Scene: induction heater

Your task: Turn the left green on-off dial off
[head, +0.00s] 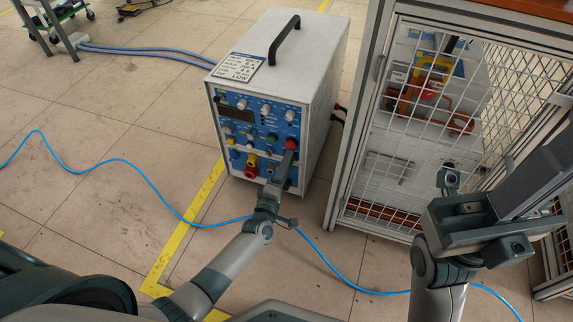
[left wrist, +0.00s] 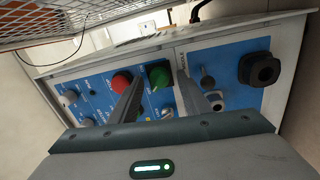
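The white heater box (head: 285,80) has a blue front panel with several knobs. My left gripper (head: 290,155) is at the right side of this panel. In the left wrist view its two fingers (left wrist: 157,88) are apart, with a green dial (left wrist: 158,74) between them; I cannot tell whether they touch it. In the head view the gripper covers that spot. Another green dial (head: 272,137) shows to the left of the gripper. A red knob (head: 291,144) is just above the fingers and also shows in the left wrist view (left wrist: 121,81). My right gripper (head: 500,205) is away from the panel; its fingertips are unclear.
A mesh cage (head: 400,150) stands close to the right of the heater, near my right arm. A blue cable (head: 140,175) runs across the floor under my left arm. A black socket (left wrist: 259,69) sticks out of the panel. Floor to the left is mostly clear.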

